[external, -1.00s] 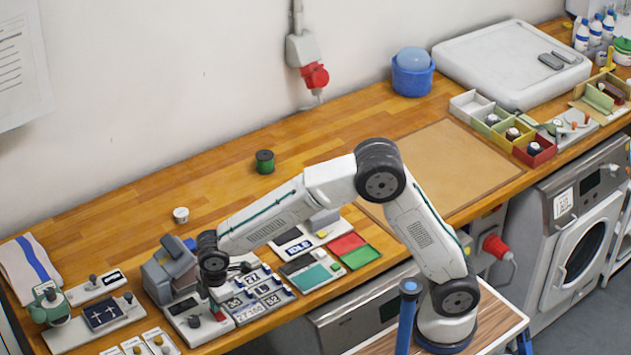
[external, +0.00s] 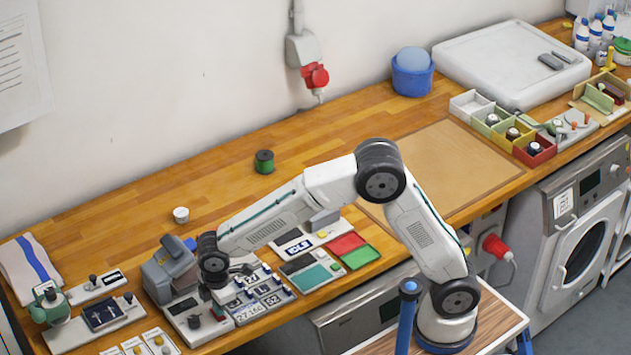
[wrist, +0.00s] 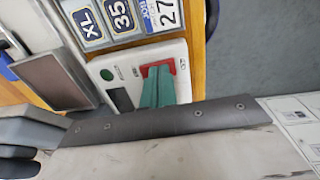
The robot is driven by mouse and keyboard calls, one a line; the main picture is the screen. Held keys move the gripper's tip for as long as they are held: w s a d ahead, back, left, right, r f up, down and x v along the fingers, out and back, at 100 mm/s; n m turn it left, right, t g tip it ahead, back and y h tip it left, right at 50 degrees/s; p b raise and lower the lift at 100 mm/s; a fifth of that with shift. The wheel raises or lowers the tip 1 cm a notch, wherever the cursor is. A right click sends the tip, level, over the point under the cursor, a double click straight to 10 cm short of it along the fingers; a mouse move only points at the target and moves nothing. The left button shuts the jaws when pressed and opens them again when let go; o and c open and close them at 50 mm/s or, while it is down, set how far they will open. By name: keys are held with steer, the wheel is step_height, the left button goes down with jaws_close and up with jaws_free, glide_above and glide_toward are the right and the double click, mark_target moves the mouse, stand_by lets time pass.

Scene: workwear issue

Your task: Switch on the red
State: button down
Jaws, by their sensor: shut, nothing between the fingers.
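A red switch (wrist: 146,70) sits in a white panel (wrist: 181,51) in the wrist view. My gripper (wrist: 158,72) has its green fingertips together over the switch and hides much of it. They look to be at or touching its surface; contact is hard to tell. Nothing is held between the fingers. I cannot read the switch's position. In the external view my gripper (external: 218,303) points down at the right end of the white panel (external: 190,337), at the bench's front edge.
A green round spot (wrist: 106,74) and a dark window (wrist: 121,100) lie left of the switch. Number and size tags (wrist: 121,17) sit just beyond the panel. A grey press-like device (external: 168,270) stands behind it. The tan mat (external: 440,165) is clear.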

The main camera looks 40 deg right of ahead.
steer(key=shift+r, duration=0.1)
step_height(320, 180, up, 14)
steer(key=s, duration=0.2)
stand_by(0.4)
steer(key=shift+w+a+t, duration=0.1)
steer(key=shift+w+t, duration=0.2)
steer(key=shift+w, duration=0.45)
steer(key=f, duration=0.4)
steer(key=w+f, duration=0.1)
steer(key=f, duration=0.4)
steer(key=w+f, duration=0.1)
steer(key=f, duration=0.4)
